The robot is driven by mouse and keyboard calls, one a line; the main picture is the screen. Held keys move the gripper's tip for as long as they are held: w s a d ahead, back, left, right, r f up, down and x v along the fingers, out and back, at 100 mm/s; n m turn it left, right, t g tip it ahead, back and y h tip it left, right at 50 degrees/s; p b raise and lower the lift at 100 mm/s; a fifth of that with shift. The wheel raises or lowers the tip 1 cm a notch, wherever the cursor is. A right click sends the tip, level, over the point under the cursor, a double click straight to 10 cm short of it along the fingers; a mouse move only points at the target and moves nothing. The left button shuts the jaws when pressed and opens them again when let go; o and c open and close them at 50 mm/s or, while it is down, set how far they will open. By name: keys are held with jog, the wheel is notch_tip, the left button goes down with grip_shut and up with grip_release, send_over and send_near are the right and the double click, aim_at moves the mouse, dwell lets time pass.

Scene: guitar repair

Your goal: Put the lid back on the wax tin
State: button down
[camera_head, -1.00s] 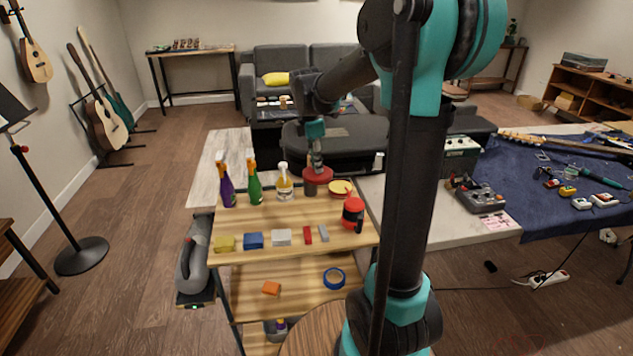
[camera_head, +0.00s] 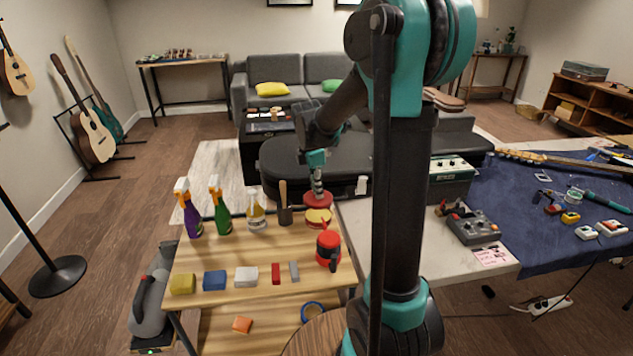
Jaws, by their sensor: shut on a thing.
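The wax tin (camera_head: 319,217) sits open on the wooden cart top near its back right corner. Its yellow wax shows inside a red rim. My gripper (camera_head: 318,190) points down and is shut on the round red lid (camera_head: 318,200). The lid appears just above and slightly behind the tin in the picture. Its lower edge nearly meets the tin's far rim, and I cannot tell the exact height gap. The fingertips are small and partly hidden against the lid.
A dark cup with a brown handle (camera_head: 284,207) stands left of the tin. Several bottles, such as the green one (camera_head: 221,212), stand further left. A red mug (camera_head: 328,250) stands in front of the tin. Coloured blocks (camera_head: 215,281) line the front of the cart top (camera_head: 225,255).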

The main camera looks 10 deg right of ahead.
jog(key=shift+f, duration=3.05)
jog(key=shift+f, duration=0.2)
jog(key=c, duration=1.4)
grip_release()
jog(key=shift+o, duration=0.6)
jog(key=o, duration=0.4)
jog(key=shift+r, duration=0.15)
jog(key=shift+r, duration=3.4)
